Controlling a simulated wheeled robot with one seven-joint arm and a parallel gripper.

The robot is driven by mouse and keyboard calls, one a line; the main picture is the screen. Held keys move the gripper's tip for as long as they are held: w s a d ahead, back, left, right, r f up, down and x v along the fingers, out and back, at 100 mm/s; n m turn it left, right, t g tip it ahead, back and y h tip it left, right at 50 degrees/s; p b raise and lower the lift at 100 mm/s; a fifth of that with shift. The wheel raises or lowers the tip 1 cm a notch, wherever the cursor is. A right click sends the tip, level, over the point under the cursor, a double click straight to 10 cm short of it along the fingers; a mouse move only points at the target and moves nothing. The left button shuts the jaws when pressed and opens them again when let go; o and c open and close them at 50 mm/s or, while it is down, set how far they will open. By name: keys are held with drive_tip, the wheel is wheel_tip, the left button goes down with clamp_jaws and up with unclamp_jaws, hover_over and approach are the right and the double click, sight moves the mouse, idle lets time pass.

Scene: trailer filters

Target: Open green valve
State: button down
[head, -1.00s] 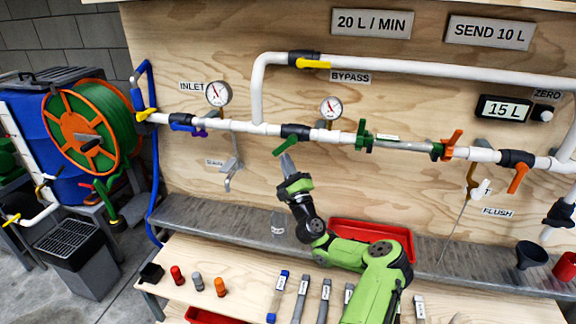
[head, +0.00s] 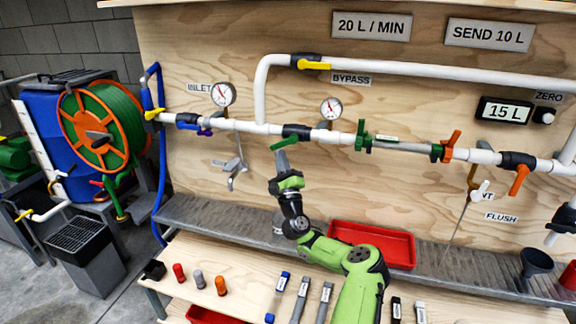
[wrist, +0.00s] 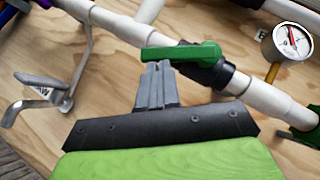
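The green valve's handle (head: 285,144) sits on a black valve body (head: 297,132) in the white pipe, left of the middle gauge. In the head view the handle lies at a slight slant, its left end lower. My gripper (head: 281,156) is just below the handle, pointing up at it. In the wrist view the grey fingers (wrist: 157,70) are together, with their tips at the lower edge of the green handle (wrist: 180,53). Nothing shows between the fingers. Whether the tips touch the handle I cannot tell.
A gauge (head: 331,107) is right of the valve and a metal hook-like fitting (head: 232,170) is left of it. Other green (head: 362,136) and orange (head: 451,146) handles are along the pipe. A red tray (head: 372,244) lies on the shelf below.

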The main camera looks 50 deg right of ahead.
drive_tip(key=shift+w+a+r+m+g+h+b, duration=0.15)
drive_tip(key=shift+w+a+r+m+h+b, duration=0.1)
drive_tip(key=shift+w+r+m+h, duration=0.35)
drive_tip(key=shift+w+a+r+m+g+h+b, duration=0.15)
drive_tip(key=shift+w+a+r+m+h, duration=0.1)
drive_tip(key=shift+w+r+m+h, duration=0.35)
drive_tip(key=shift+f, duration=0.1)
drive_tip(key=s+a+f+b, duration=0.2)
drive_tip(key=a+f, duration=0.4)
drive_tip(key=f, duration=0.5)
drive_tip(key=shift+s+a+b, duration=0.25)
drive_tip(key=shift+s+b, duration=0.15)
drive_tip(key=shift+b, duration=0.25)
drive_tip(key=shift+f, duration=0.1)
